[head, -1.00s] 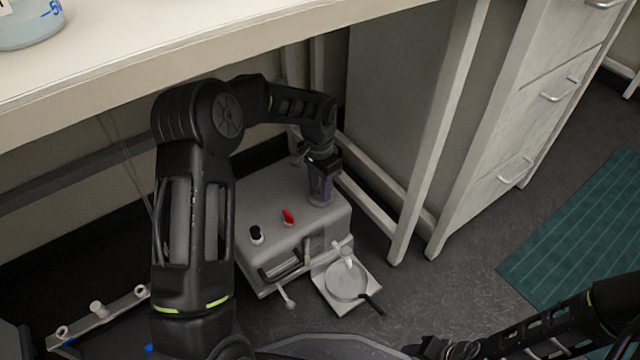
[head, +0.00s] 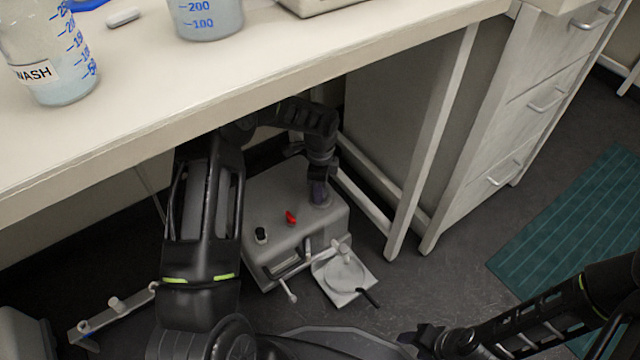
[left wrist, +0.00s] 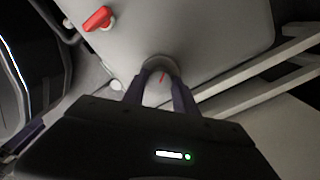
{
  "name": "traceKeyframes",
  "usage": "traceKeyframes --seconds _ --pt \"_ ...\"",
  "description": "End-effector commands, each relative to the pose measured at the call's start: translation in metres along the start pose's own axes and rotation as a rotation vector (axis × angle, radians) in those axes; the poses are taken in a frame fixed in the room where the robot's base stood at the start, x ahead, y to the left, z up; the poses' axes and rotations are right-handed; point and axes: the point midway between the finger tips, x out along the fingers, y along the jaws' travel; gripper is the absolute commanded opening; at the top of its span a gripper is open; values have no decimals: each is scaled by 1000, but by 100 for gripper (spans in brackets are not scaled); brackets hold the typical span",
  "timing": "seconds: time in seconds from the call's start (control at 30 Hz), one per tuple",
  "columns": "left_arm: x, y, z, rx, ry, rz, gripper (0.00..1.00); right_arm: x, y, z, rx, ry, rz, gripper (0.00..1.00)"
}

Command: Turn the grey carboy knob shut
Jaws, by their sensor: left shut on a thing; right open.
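The grey carboy (head: 285,200) is a box-like container on the floor under the bench. My left gripper (head: 320,195) reaches down onto the far right corner of its top. In the left wrist view, my left gripper (left wrist: 160,80) has one finger on each side of the round grey knob (left wrist: 160,63) and is shut on it. A thin red mark shows on the knob's top, slightly tilted. In the head view the fingers mostly hide the knob. My right gripper (head: 425,340) is low at the bottom edge, away from the carboy, open.
A red valve handle (head: 291,218) and a black cap (head: 261,235) stand on the carboy's top. The bench edge (head: 250,120) overhangs my left arm. A white bench leg (head: 430,140) stands to the right.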

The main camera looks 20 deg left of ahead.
Motion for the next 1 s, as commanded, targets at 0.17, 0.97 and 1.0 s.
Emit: traceKeyframes --seconds 0.17,0.97,1.0 --pt "-2 0 1 166 -6 1 0 -13 -4 1 -1 -5 0 48" --pt "0 -1 0 634 -17 1 0 -31 -9 3 -2 -17 0 48" --pt "0 -1 0 637 -18 1 0 -31 -9 3 -2 -17 0 48"
